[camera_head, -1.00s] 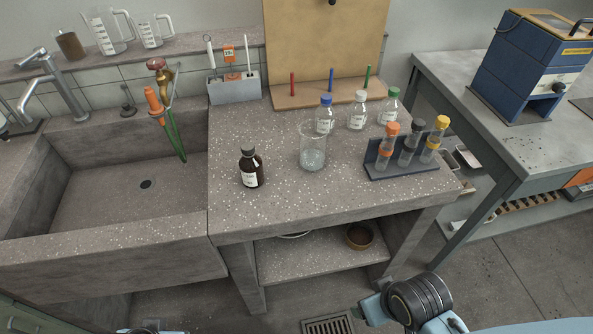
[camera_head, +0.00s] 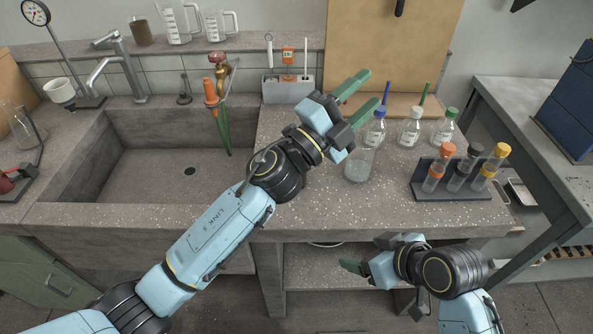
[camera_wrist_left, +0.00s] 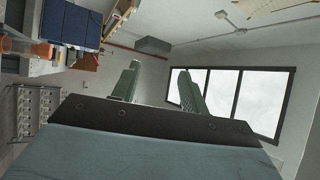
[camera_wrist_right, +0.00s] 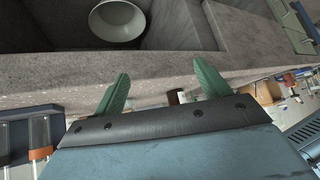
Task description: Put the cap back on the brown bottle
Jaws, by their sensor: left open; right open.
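The brown bottle is not seen in the head view now; my left arm covers the part of the bench left of the beaker, where it stood earlier. A small dark brown shape (camera_wrist_right: 174,97) between the fingers in the right wrist view may be it, too small to be sure. I cannot make out a loose cap. My left gripper (camera_head: 371,90) is open and empty, raised over the back of the bench and pointing up right. My right gripper (camera_head: 350,266) is open and empty, in front of the bench below its top edge.
On the bench top (camera_head: 330,212) stand a glass beaker (camera_head: 358,166), several clear bottles such as the blue-capped one (camera_head: 376,131), and a tube rack (camera_head: 462,191) at right. The sink (camera_head: 150,172) lies left. The lower shelf (camera_head: 325,270) is behind my right gripper.

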